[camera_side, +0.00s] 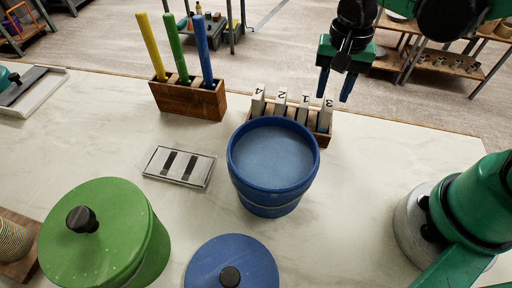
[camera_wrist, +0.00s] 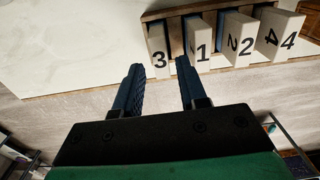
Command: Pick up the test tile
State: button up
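Upright white tiles numbered 4 (camera_side: 258,101), 2 (camera_side: 281,102), 1 (camera_side: 303,107) and 3 (camera_side: 326,116) stand in a wooden rack (camera_side: 318,142). A flat pale tile-like piece (camera_side: 203,172) with two dark bars lies on the table to the left; I cannot tell which of these is the test tile. My gripper (camera_side: 335,90) is open and empty, near the rack's right end with its blue fingers pointing down. In the wrist view, the open fingers (camera_wrist: 160,84) show just below tiles 3 (camera_wrist: 158,52) and 1 (camera_wrist: 198,42), with nothing between them.
A blue pot (camera_side: 272,200) stands right in front of the rack. A green lidded jar (camera_side: 110,240) and a blue lid (camera_side: 212,262) are at the front. A wooden block (camera_side: 188,103) holds yellow, green and blue sticks. The table right of the rack is clear.

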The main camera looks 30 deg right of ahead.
aim_at(329, 103)
jog(key=shift+f, duration=2.75)
grip_shut()
